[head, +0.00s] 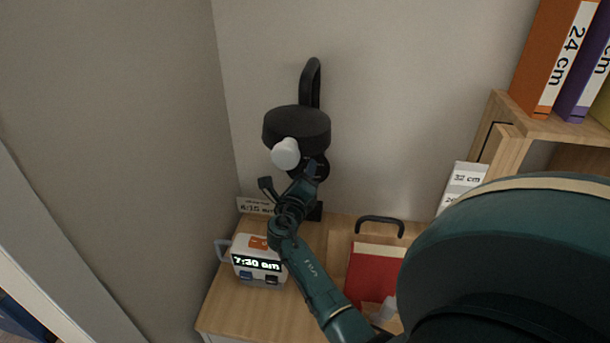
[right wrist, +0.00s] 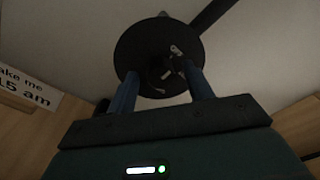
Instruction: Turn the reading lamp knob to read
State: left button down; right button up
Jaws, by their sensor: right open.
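The reading lamp (head: 297,125) is mounted on the wall, with a black round shade, a pale rounded part (head: 286,153) in front and a black bracket above. Below the shade, a black round disc (head: 321,167) is partly hidden by my right gripper (head: 310,171). In the right wrist view the disc (right wrist: 130,45) faces me, with a dark knob (right wrist: 162,73) at its middle and a small pale mark beside it. My right gripper (right wrist: 162,84) is open, its two blue fingers either side of the knob in that view. I cannot tell whether they touch it. My left gripper is not in view.
A white alarm clock (head: 257,263) showing 7:30 am stands on the wooden desktop (head: 232,309), near a wake-me card (head: 254,206). A red item (head: 371,272) lies to the right. A wooden shelf (head: 505,128) holds binders (head: 549,60). A wall closes the left side.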

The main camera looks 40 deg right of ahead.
jog(key=c, duration=1)
